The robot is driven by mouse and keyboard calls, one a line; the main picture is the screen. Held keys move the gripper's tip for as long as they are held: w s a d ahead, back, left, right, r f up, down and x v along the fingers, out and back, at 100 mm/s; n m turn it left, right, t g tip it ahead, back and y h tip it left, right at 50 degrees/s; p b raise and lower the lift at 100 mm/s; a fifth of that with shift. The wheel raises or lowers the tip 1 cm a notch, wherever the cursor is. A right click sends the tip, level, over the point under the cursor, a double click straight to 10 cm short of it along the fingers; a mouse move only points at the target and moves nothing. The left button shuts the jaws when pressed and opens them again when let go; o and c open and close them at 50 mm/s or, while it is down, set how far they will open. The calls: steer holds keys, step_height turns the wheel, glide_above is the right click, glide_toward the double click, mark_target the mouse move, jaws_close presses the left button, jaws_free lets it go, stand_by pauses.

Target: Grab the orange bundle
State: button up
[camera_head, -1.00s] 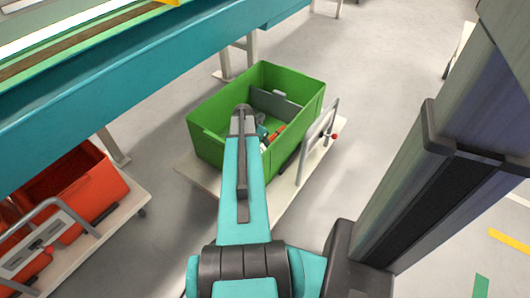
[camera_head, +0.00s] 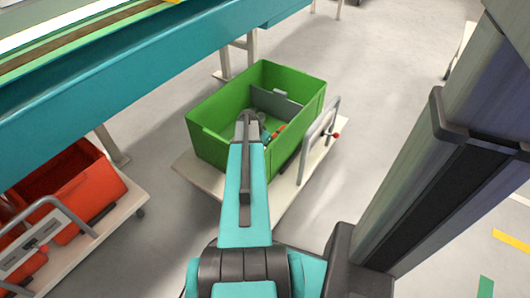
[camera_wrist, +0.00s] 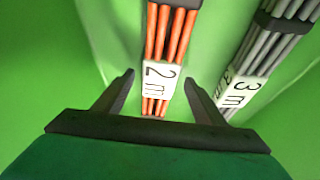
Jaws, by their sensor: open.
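The orange bundle (camera_wrist: 173,40) is a set of orange cables with a black band and a white label reading "2 m". In the wrist view it runs between the two fingers of my gripper (camera_wrist: 159,80), which is open and not closed on it. The right fingertip is near the bundle's label edge. In the head view a small bit of orange (camera_head: 279,132) shows inside the green crate (camera_head: 214,147), beside the end of my arm.
A grey bundle (camera_wrist: 268,50) labelled "3 m" lies to the right of the orange one, close to the right finger. A grey divider (camera_head: 275,106) crosses the crate. The crate stands on a cart (camera_head: 285,190) with a rail handle. Red crates (camera_head: 75,185) are at left.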

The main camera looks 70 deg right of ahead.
steer(key=shift+d+f, duration=0.15)
steer(key=shift+f, duration=0.3)
steer(key=c, duration=1.5)
steer(key=shift+r, duration=0.15)
step_height(320, 180, up, 28)
steer(key=p, duration=0.8)
steer(key=shift+p, duration=0.3)
